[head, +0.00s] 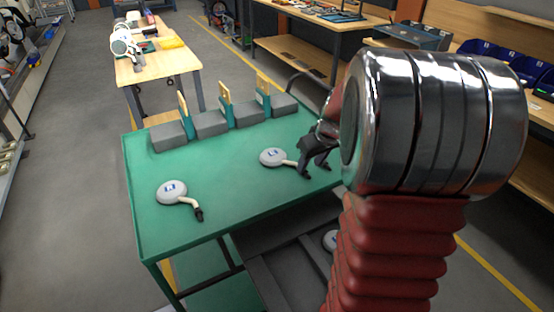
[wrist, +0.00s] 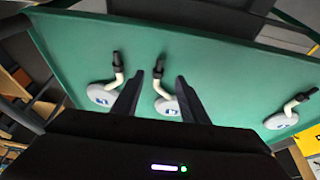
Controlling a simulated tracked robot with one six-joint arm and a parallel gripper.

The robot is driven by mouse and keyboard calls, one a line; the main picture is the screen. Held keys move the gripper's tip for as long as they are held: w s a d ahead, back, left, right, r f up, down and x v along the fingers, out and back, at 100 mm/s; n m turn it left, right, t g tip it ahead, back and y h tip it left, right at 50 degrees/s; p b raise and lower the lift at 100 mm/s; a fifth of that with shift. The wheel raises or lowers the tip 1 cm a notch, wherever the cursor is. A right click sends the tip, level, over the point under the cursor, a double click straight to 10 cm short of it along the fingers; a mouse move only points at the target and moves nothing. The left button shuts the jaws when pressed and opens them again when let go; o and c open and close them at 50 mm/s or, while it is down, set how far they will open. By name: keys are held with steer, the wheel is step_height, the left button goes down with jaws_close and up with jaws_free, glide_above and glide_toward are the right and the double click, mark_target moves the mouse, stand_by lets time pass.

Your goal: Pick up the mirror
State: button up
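Mirrors are white round heads with a blue mark and a bent stem ending in black. In the head view, one mirror (head: 171,192) lies at the left of the green table, and another mirror (head: 272,157) lies beside my gripper (head: 314,171). The wrist view shows three: a left mirror (wrist: 103,95), a middle mirror (wrist: 166,106) and a right mirror (wrist: 283,119). My gripper (wrist: 160,76) is open, its black fingers on either side of the middle mirror's stem, with gaps showing. Whether the fingertips are at stem height is unclear.
Grey blocks (head: 210,124) with teal and wooden uprights line the green table's (head: 215,222) far edge. A dark grey structure (head: 262,245) stands beside its near edge. The table's middle is clear.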

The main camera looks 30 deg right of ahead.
mark_target(306, 173)
steer(key=shift+x, duration=2.5)
steer(key=shift+s+d, duration=0.1)
steer(key=shift+s, duration=0.1)
steer(key=shift+c, duration=0.5)
jaws_close()
